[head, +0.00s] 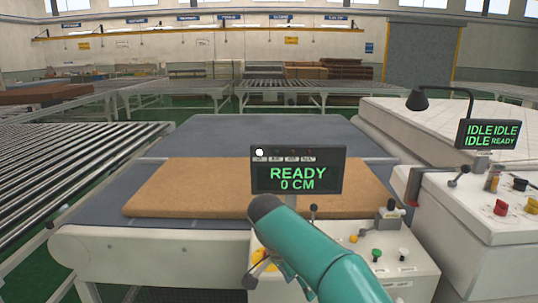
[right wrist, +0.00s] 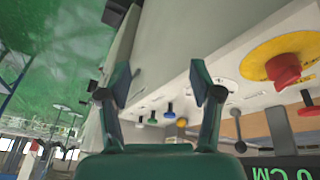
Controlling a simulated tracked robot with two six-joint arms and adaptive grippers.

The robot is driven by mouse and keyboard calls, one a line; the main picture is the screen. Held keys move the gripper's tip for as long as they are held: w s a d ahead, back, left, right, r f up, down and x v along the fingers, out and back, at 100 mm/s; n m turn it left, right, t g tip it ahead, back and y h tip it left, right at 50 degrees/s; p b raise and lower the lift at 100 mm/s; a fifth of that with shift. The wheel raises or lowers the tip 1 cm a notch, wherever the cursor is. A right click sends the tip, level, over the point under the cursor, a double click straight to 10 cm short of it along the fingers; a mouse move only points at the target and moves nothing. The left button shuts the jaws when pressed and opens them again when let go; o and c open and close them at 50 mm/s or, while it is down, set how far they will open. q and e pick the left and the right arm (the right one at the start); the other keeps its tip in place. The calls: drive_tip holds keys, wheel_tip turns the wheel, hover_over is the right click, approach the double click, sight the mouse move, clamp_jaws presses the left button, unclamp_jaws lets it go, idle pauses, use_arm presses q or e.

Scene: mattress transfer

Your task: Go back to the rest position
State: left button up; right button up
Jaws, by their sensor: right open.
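My right arm, teal with a dark end, reaches over the front control box (head: 345,272) in the head view. My right gripper (head: 289,276) is mostly hidden behind the arm there. In the right wrist view, the two fingers of the right gripper (right wrist: 161,84) are spread apart with nothing between them. A red knob on a yellow disc (right wrist: 285,68) lies to the right of the fingers, apart from them. My left gripper is in neither view.
A brown mattress slab (head: 185,187) lies on the grey conveyor (head: 240,132). A display (head: 298,172) reads "READY 0 CM". A second console (head: 480,215) stands at right beside a white mattress (head: 440,125). Rollers (head: 70,165) run along the left.

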drive_tip(key=s+d+f+g+y, duration=0.15)
drive_tip(key=s+d+f, duration=0.25)
drive_tip(key=f, duration=0.4)
drive_tip(key=s+d+f+n+g+p, duration=0.15)
drive_tip(key=s+d+f, duration=0.25)
drive_tip(key=f, duration=0.4)
drive_tip(key=s+d+f+g+y+b, duration=0.1)
drive_tip(key=s+d+f+g, duration=0.25)
drive_tip(key=f, duration=0.45)
drive_tip(key=s+a+f+n+t+y, duration=0.2)
drive_tip(key=s+a+f+n, duration=0.1)
drive_tip(key=s, duration=0.5)
drive_tip(key=s+a+f+n+t+y, duration=0.3)
drive_tip(key=s+f, duration=0.3)
drive_tip(key=s, duration=0.3)
drive_tip(key=shift+s+f+n+p, duration=0.3)
drive_tip(key=shift+n+p, duration=0.15)
drive_tip(key=shift+n, duration=0.2)
